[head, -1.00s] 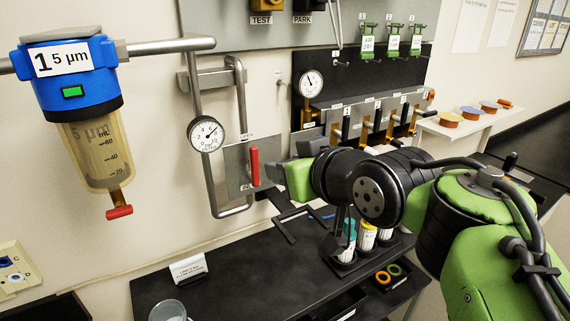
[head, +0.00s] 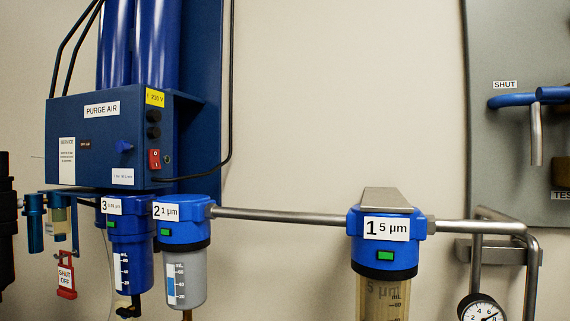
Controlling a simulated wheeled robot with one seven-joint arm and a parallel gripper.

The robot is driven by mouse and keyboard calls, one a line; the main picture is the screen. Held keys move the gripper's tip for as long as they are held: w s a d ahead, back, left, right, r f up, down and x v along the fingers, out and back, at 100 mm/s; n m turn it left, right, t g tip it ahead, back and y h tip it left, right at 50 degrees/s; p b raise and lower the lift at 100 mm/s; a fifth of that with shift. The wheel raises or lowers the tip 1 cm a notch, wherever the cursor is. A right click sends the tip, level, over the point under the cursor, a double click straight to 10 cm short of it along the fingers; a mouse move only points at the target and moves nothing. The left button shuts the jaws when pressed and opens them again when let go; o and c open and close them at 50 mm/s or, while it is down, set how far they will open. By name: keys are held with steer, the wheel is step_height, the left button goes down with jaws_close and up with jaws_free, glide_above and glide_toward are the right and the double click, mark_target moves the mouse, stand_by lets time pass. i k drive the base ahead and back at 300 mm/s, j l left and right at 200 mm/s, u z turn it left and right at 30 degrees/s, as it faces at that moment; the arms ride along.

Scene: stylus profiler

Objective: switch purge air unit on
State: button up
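The purge air unit (head: 75,130) is a dark blue box on the wall at the left, labelled PURGE AIR, with tall blue cylinders above it. My gripper is outside the current head view.
Filter housings marked 3 (head: 130,245), 2 (head: 184,240) and 1 (head: 384,243) hang below and right of the unit, joined by a grey pipe (head: 285,216). A grey panel (head: 500,170) stands at right.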

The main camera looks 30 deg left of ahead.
mark_target(154, 162)
steer(key=u, duration=2.2)
